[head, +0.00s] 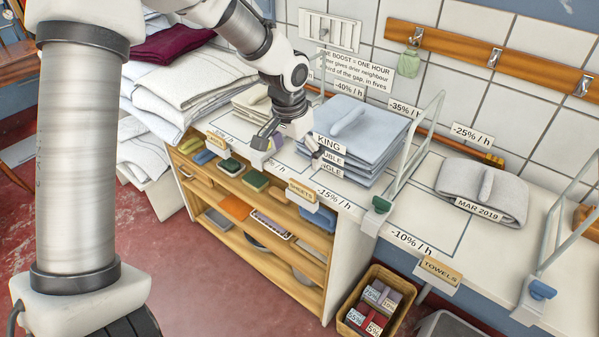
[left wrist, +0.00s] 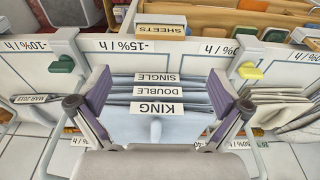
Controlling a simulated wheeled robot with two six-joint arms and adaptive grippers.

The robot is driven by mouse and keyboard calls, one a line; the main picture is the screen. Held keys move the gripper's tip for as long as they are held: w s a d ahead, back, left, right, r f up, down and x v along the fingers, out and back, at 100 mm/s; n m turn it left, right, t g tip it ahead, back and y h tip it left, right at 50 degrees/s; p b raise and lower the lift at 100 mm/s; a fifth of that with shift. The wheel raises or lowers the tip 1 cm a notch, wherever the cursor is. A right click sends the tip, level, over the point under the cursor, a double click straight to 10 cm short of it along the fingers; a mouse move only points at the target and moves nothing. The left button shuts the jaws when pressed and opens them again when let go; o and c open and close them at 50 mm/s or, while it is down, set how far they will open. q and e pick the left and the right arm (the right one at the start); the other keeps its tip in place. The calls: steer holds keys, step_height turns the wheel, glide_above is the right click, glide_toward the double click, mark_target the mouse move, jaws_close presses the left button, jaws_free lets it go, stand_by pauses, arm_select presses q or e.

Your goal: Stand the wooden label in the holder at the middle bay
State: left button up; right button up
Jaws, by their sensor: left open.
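A wooden label reading SHEETS (head: 302,191) is at the counter's front edge at the middle bay, and it seems to sit in a pale holder (head: 297,202). It also shows at the top of the left wrist view (left wrist: 160,24). Behind it lies a stack of blue-grey folded linen (head: 362,135) tagged KING, DOUBLE and SINGLE. My left gripper (head: 288,148) is open, over the counter behind the label and beside the stack's front left. Its fingers frame the stack tags in the left wrist view (left wrist: 160,82); nothing is seen gripped. My right gripper is out of view.
A TOWELS label (head: 441,270) stands at the right bay and another wooden label (head: 216,139) at the left. Wire dividers (head: 415,150) rise between bays. A grey towel (head: 482,190) lies right. Open shelves (head: 255,215) and a basket (head: 375,300) are below.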

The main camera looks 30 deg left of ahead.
arm_select(q)
steer(key=s+d+f+g, duration=0.1)
steer(key=s+d+f, duration=0.25)
steer(key=f, duration=0.55)
steer(key=s+d+f, duration=0.3)
steer(key=s+f, duration=0.1)
steer(key=f, duration=0.4)
steer(key=s+d+f, duration=0.1)
steer(key=s+f, duration=0.6)
steer(key=s, duration=0.2)
steer(key=s+d+f+n, duration=0.1)
steer(key=s+f, duration=0.6)
steer(key=s, duration=0.3)
steer(key=shift+s+f+g, duration=0.15)
steer(key=shift+f+g, duration=0.05)
steer(key=shift+g, duration=0.2)
